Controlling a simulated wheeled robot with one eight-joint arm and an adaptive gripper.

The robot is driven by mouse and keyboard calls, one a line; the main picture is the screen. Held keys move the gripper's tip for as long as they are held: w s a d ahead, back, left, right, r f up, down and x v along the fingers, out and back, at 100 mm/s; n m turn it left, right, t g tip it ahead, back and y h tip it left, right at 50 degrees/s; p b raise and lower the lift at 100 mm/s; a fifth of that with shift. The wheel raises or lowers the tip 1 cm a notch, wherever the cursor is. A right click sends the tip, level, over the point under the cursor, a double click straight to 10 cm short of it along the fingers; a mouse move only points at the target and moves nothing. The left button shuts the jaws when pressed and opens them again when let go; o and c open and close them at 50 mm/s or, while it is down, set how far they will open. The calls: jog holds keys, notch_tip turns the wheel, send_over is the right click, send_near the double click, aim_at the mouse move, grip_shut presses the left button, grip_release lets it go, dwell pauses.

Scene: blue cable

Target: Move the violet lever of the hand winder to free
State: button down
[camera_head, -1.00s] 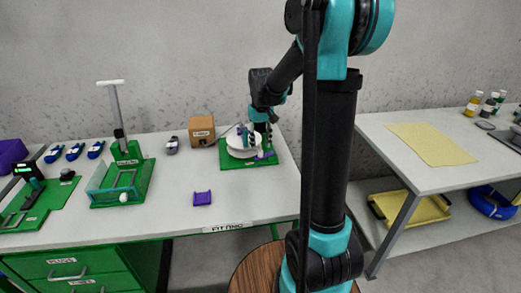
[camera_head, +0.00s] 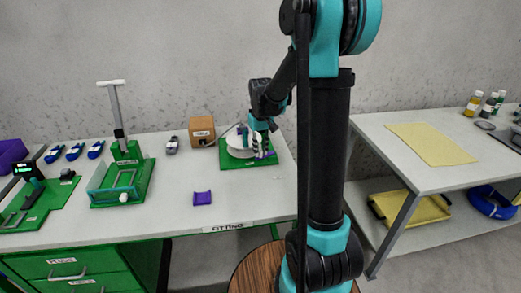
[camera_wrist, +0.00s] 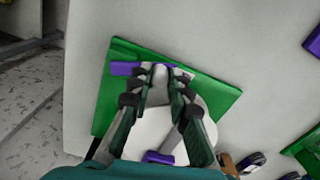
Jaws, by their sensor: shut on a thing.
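The hand winder has a white drum (camera_head: 238,147) on a green base plate (camera_head: 284,160) at the right end of the bench. My gripper (camera_head: 262,151) is low over the right part of the winder. In the wrist view the fingertips of my gripper (camera_wrist: 161,78) are closed around a part near the plate's edge. The violet lever (camera_wrist: 124,68) shows to the left of the fingertips, with a little violet to their right; the held stretch is mostly hidden. Another violet piece (camera_wrist: 158,157) lies by the white drum (camera_wrist: 150,130). The lever's exact setting is hard to tell.
A violet cradle (camera_head: 202,198) lies on the front of the bench. A green stand with a tall post (camera_head: 118,120) is further left.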

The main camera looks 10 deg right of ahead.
jog(key=shift+s, duration=0.1)
dwell(0.4)
jog(key=n, duration=0.2)
jog(key=s+d+n, duration=0.1)
jog(key=shift+s+n, duration=0.2)
jog(key=shift+n, duration=0.2)
jog(key=n, duration=0.1)
jog(key=s+d+n, duration=0.1)
jog(key=n, duration=0.1)
jog(key=shift+d+n, duration=0.15)
jog(key=shift+n, duration=0.15)
jog(key=n, duration=0.1)
jog(key=d+n, duration=0.1)
jog(key=n, duration=0.1)
jog(key=shift+s+d, duration=0.25)
jog(key=shift+s, duration=0.1)
jog(key=shift+s+d+n, duration=0.1)
jog(key=shift+d+n, duration=0.3)
jog(key=shift+n, duration=0.5)
jog(key=shift+d+n, duration=0.35)
jog(key=shift+n, duration=0.55)
jog(key=c, duration=1.4)
grip_release()
